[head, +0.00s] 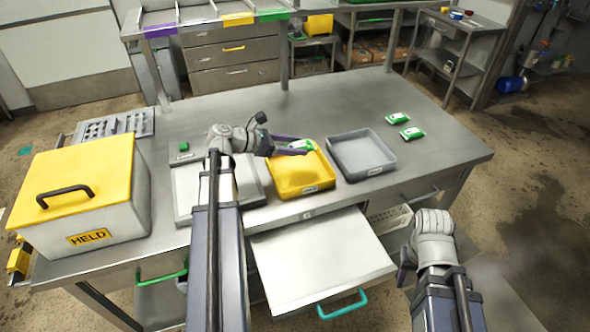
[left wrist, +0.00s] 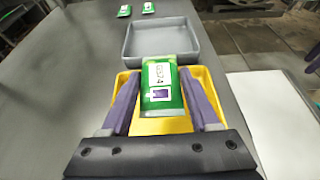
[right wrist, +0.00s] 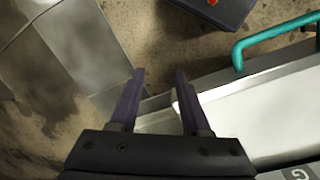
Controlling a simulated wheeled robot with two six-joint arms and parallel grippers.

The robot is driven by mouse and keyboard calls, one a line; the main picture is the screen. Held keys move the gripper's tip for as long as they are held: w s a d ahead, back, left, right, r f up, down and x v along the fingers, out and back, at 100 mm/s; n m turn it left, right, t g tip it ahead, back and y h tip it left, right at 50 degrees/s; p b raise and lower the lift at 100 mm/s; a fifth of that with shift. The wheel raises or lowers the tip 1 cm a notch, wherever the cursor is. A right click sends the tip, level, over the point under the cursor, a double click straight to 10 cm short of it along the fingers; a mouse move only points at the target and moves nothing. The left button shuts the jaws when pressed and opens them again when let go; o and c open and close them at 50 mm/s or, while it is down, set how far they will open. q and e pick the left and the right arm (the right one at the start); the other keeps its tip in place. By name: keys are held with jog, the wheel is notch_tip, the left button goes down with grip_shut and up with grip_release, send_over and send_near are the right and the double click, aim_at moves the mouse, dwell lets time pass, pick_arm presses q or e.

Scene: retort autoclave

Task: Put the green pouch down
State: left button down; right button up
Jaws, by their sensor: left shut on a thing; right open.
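My left gripper (head: 291,147) is shut on a green and white pouch (head: 304,144) and holds it over the yellow tray (head: 290,190). In the left wrist view the pouch (left wrist: 163,85) is between the two fingers, label side up, with the yellow tray (left wrist: 128,82) below it; whether it touches the tray, I cannot tell. My right gripper (right wrist: 160,73) is open and empty, low in front of the table, beside the pulled-out drawer; its fingers are partly hidden in the head view (head: 404,268).
A grey tray (head: 360,155) stands right of the yellow one. Two green pouches (head: 398,118) (head: 412,133) lie further right. A yellow-lidded HELD box (head: 85,190) stands on the left. A drawer with a white top (head: 320,262) sticks out in front. The table's back middle is clear.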

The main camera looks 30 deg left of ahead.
aim_at(294, 173)
pick_arm(q)
jog(key=shift+f+b, duration=3.75)
jog(key=shift+f, duration=0.5)
jog(key=shift+f, duration=0.2)
jog(key=shift+c, duration=0.6)
grip_release()
jog(key=shift+r, duration=0.1)
jog(key=shift+r, duration=0.25)
jog(key=p+v, duration=0.4)
jog(key=v, duration=0.6)
jog(key=shift+s+a+r, duration=0.15)
jog(key=shift+s, duration=0.05)
jog(key=shift+s+a+r+p, duration=0.15)
jog(key=shift+s+a+p, duration=0.2)
jog(key=shift+s, duration=0.2)
